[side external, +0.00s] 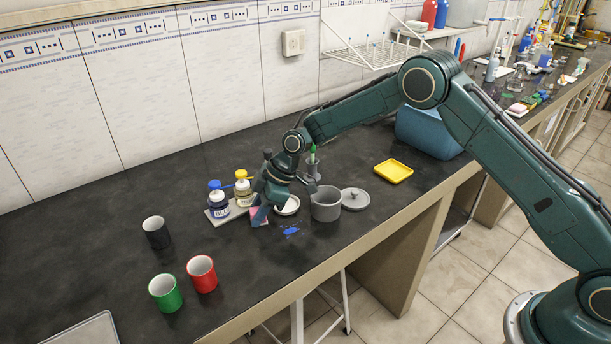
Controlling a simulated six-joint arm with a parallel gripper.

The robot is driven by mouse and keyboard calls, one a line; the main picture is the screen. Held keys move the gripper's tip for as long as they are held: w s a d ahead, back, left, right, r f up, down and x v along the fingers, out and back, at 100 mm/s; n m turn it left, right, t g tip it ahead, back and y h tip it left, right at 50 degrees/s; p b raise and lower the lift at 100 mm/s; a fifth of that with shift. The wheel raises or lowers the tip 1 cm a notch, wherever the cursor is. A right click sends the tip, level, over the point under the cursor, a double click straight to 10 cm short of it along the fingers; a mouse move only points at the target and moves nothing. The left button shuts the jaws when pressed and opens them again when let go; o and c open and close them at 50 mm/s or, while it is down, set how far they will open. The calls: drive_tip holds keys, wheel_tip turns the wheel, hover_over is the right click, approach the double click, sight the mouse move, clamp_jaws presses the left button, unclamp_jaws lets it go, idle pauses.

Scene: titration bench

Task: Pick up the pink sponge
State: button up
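The pink sponge (258,213) shows only as a small patch at the tip of my gripper (262,211), low over the dark bench. My gripper covers most of it. I cannot tell whether the fingers are closed on the sponge or only around it, nor whether it touches the bench.
Two capped bottles (219,201) stand on a grey tray just left of my gripper. A grey pot (325,204) and its lid (355,199) are to the right. Black, red (202,275) and green mugs stand front left. A yellow tray (393,171) lies farther right.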

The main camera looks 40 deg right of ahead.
drive_tip(key=shift+r, duration=0.15)
drive_tip(key=shift+c, duration=0.5)
wheel_tip(320, 180, up, 20)
idle(0.4)
idle(0.6)
drive_tip(key=shift+r, duration=2.35)
drive_tip(key=s+f+n+g, duration=0.2)
drive_tip(key=s+f+n, duration=0.1)
drive_tip(key=f, duration=0.5)
drive_tip(key=s+f+n+g, duration=0.2)
drive_tip(key=s+f+n, duration=0.2)
drive_tip(key=f, duration=0.5)
drive_tip(key=shift+s+d+n+g, duration=0.15)
drive_tip(key=shift+d+n+g, duration=0.2)
drive_tip(key=shift+n, duration=0.75)
